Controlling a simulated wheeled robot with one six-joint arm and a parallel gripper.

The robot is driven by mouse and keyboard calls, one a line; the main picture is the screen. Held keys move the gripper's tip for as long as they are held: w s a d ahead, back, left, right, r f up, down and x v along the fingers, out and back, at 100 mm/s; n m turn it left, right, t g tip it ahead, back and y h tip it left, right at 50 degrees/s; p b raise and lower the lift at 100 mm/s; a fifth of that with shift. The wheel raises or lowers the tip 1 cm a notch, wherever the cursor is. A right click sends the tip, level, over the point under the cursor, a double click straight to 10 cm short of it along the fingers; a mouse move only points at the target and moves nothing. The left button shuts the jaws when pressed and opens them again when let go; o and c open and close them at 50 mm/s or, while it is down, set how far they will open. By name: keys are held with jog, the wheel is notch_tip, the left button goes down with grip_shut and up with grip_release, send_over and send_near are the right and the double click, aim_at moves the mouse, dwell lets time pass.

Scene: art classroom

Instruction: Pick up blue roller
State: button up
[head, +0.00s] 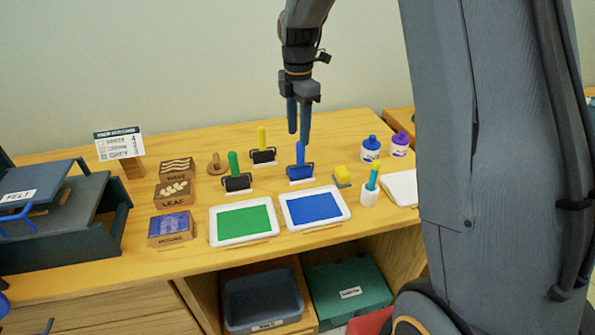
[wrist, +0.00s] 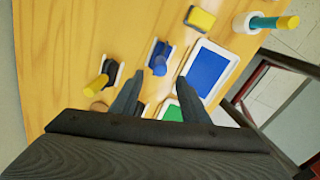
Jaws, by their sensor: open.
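The blue roller (head: 300,164) stands with its blue handle up on a small white rest, behind the blue ink tray (head: 291,217). In the wrist view the blue roller (wrist: 159,60) lies just beyond my fingertips, a little above the middle of the picture. My gripper (head: 298,138) points down and is open and empty. In the head view its fingertips are just above the top of the blue handle, and I cannot tell whether they touch it. The wrist view shows both fingers (wrist: 157,84) apart, with nothing between them.
A green roller (head: 236,172) stands to the left and a yellow roller (head: 263,146) behind. A yellow sponge (head: 342,174) and a white cup (head: 368,195) are to the right. A green ink tray (head: 213,240), stamp blocks (head: 174,194) and paint bottles (head: 371,152) are also on the table.

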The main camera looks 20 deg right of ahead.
aim_at(301, 154)
jog(key=shift+w+f+b, duration=0.3)
jog(key=shift+w+f, duration=0.2)
jog(key=shift+f, duration=0.35)
jog(key=f, duration=0.2)
jog(key=f+p, duration=0.1)
jog(key=f, duration=0.2)
jog(key=d+f+p, duration=0.1)
jog(key=f, duration=0.1)
jog(key=shift+s+f, duration=0.15)
jog(key=shift+s, duration=0.2)
grip_shut()
